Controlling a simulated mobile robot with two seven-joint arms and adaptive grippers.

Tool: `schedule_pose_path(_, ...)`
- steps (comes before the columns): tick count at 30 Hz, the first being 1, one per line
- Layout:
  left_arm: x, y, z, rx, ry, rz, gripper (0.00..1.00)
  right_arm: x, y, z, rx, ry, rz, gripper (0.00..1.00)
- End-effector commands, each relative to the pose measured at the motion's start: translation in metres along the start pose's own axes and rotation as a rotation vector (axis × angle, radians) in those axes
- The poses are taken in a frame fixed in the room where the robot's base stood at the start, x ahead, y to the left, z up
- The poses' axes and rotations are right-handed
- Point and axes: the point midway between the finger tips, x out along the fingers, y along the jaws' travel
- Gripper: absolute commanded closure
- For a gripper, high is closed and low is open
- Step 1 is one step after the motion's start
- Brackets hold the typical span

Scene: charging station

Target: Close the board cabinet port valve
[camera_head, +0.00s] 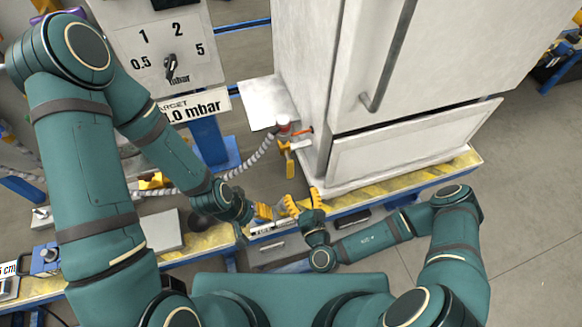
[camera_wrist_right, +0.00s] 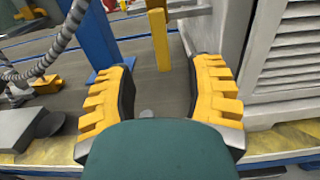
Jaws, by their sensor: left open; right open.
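The white board cabinet (camera_head: 325,85) stands right of centre in the head view. At its lower left side is a port fitting (camera_head: 284,129) with a grey corrugated hose attached. A yellow lever (camera_head: 290,160) hangs roughly upright below the fitting; it appears to be the valve handle. In the right wrist view a yellow upright bar (camera_wrist_right: 160,38), likely this lever, stands beyond the fingers. My right gripper (camera_head: 303,199) is open and empty below the lever, apart from it. My left gripper (camera_head: 267,211) is just left of the right one, its fingers partly hidden.
The grey hose (camera_head: 250,160) curves away to the left. A dial panel (camera_head: 165,45) and a blue post (camera_head: 212,142) stand behind. A yellow-striped platform edge (camera_head: 410,178) runs under the cabinet. Grey floor (camera_head: 525,190) is clear at the right.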

Motion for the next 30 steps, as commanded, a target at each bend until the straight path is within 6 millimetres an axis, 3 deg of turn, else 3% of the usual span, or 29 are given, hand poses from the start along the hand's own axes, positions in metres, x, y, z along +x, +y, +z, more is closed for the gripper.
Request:
schedule_pose_path(9,0.012,-0.004,0.003,0.002,-0.005,0.001,0.45,0.063,0.000,-0.001,-0.002,-0.003,0.002,0.47)
schedule_pose_path(15,0.017,-0.006,0.002,0.003,-0.002,0.001,0.45,0.090,0.001,-0.001,0.000,-0.002,0.003,0.47)
schedule_pose_path(29,0.018,-0.007,0.001,0.003,0.000,0.001,0.45,0.101,0.001,0.000,0.001,-0.001,0.003,0.47)
schedule_pose_path(30,0.018,-0.007,0.001,0.003,0.000,0.001,0.45,0.101,0.001,0.000,0.001,-0.001,0.003,0.55)
